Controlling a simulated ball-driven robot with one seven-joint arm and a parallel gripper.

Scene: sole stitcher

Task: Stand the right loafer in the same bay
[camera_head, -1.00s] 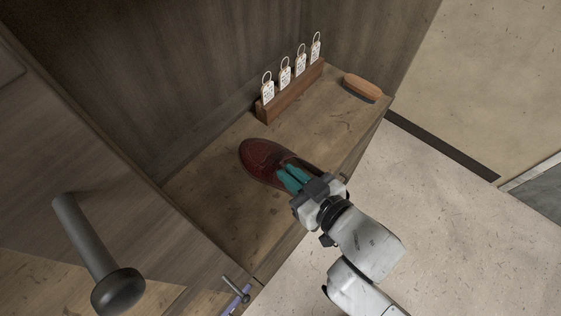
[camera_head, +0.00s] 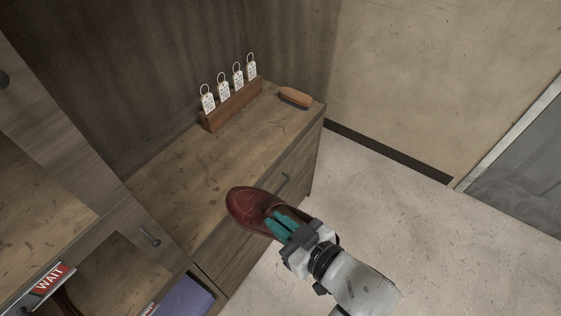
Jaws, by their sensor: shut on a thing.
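The loafer (camera_head: 249,207), dark red-brown leather, is in my gripper (camera_head: 284,224). Its rounded toe points to the left and its heel end is hidden behind the teal fingers. My gripper is shut on the loafer at its opening. The loafer overlaps the front edge of the wooden counter in the picture; I cannot tell how high it is above it. At the lower left, a shelf unit has a bay with a red WAIT sign (camera_head: 51,281), and a dark reddish thing, partly cut off, shows under it.
A wooden rack (camera_head: 235,103) with several white tags stands at the back of the counter (camera_head: 172,190). A brush (camera_head: 295,97) lies to its right. A purple-blue thing (camera_head: 187,298) is at the bottom. The floor at right is clear.

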